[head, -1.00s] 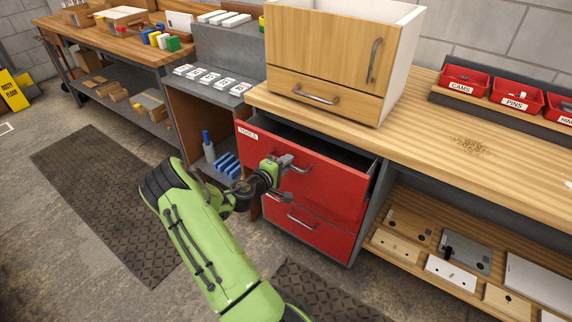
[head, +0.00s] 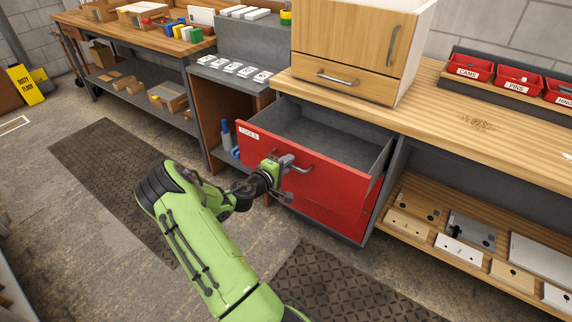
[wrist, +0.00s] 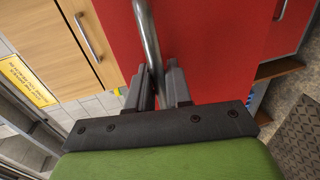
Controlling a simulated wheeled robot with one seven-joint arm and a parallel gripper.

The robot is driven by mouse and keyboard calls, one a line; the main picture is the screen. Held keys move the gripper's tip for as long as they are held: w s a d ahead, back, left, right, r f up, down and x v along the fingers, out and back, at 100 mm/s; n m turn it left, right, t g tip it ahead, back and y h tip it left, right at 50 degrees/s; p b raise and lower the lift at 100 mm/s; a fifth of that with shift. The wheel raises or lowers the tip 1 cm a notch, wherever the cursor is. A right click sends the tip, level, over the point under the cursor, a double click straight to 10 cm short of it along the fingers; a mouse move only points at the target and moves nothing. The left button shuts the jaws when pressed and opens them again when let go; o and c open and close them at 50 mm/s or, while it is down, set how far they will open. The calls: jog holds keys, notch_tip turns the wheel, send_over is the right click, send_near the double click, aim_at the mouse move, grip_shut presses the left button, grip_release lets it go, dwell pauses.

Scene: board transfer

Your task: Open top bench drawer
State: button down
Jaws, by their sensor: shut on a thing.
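The top bench drawer (head: 325,185) has a red front with a TOOLS label. It stands pulled out from the bench, and its grey inside (head: 320,135) shows empty where visible. My gripper (head: 284,161) is at the left part of the drawer's metal handle (head: 303,169) in the head view. In the wrist view my gripper (wrist: 161,90) has its two fingers on either side of the handle bar (wrist: 147,40), shut on it. The red front fills the area behind the bar.
A wooden cabinet (head: 345,50) stands on the bench top (head: 440,110) above the drawer. Red bins (head: 517,80) stand at the right. Plates lie on the lower shelf (head: 455,220). Open floor with dark mats (head: 105,180) lies to the left.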

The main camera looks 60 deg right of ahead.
jog(key=c, duration=1.2)
grip_release()
jog(key=shift+c, duration=0.2)
jog(key=p+v, duration=0.2)
jog(key=v, duration=1.3)
jog(key=shift+a+p, duration=0.4)
jog(key=shift+w, duration=0.15)
jog(key=shift+r, duration=0.1)
